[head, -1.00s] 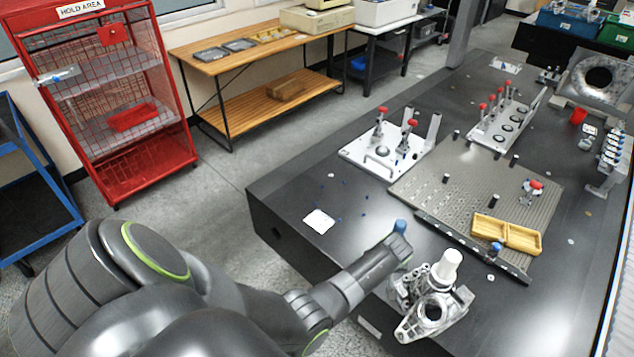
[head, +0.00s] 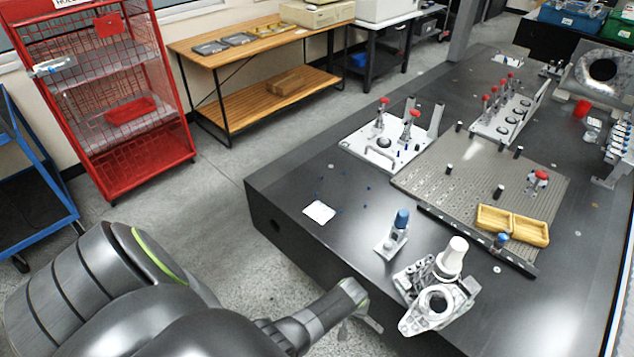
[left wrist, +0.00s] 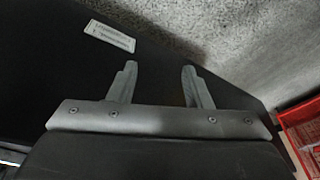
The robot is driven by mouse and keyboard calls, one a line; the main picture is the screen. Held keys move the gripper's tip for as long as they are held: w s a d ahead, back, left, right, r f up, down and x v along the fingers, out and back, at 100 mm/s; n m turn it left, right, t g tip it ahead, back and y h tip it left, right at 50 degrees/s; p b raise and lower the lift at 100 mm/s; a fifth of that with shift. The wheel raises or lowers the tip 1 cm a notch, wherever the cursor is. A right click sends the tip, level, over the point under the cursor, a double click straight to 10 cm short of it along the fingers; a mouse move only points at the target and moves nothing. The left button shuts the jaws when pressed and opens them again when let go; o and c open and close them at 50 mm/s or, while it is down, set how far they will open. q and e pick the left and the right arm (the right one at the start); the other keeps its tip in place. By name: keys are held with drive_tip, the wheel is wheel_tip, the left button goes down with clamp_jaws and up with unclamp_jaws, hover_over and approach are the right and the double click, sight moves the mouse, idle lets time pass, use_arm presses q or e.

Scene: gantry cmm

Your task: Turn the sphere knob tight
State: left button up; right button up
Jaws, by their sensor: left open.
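A small pale stand with a blue knob on top (head: 402,218) is upright near the front edge of the black table (head: 290,178); I cannot tell for sure that it is the sphere knob. A grey metal casting with a white cap (head: 454,255) stands to its right. My left gripper (head: 362,320) is off the table's front side, below and left of the stand and apart from it. In the left wrist view my left gripper (left wrist: 160,78) is open, with nothing between its fingers. My right gripper is not in view.
A perforated plate (head: 465,180) carries a yellow tray (head: 512,225) and a smaller blue knob (head: 501,240). A white fixture with red-tipped clamps (head: 372,150) stands behind. A white card (head: 319,212) lies on bare tabletop. A red cage rack (head: 120,110) stands left.

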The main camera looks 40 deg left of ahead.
use_arm(q)
drive_tip(key=s+a+f+m+b, duration=0.1)
drive_tip(key=s+a+f+b, duration=0.1)
drive_tip(key=s+f, duration=0.8)
drive_tip(key=shift+s+f+h+b, duration=0.3)
drive_tip(key=shift+f+b, duration=0.05)
drive_tip(key=shift+b, duration=0.4)
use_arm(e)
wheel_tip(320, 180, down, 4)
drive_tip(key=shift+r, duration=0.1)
